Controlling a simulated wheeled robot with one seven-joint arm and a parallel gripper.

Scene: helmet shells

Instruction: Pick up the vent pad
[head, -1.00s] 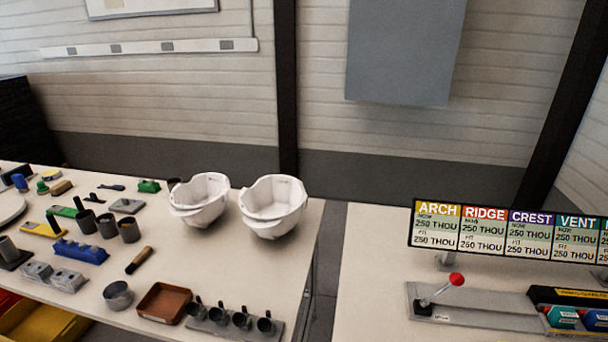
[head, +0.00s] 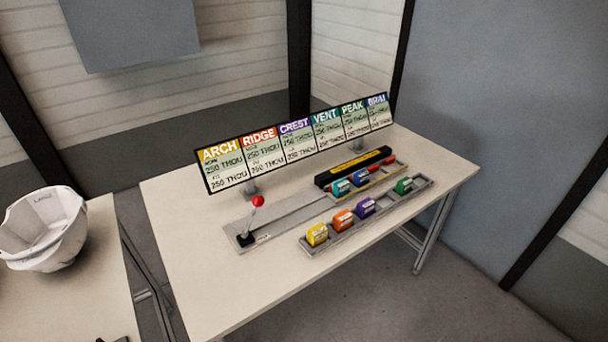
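The sign board (head: 298,143) on the right table has a teal VENT heading (head: 326,116). A teal pad (head: 341,187) of matching colour sits at the left end of the rear group, beside a blue pad (head: 361,177); its own label is too small to read. A green pad (head: 403,186) sits at the right end of the front tray (head: 385,211), with purple (head: 366,207), orange (head: 343,220) and yellow (head: 317,234) pads to its left.
A lever with a red knob (head: 257,201) stands on a grey plate left of the pads. A black bar with a yellow strip (head: 353,165) lies behind them. A white helmet shell (head: 42,228) stands on the left table. The right table's front left (head: 215,290) is clear.

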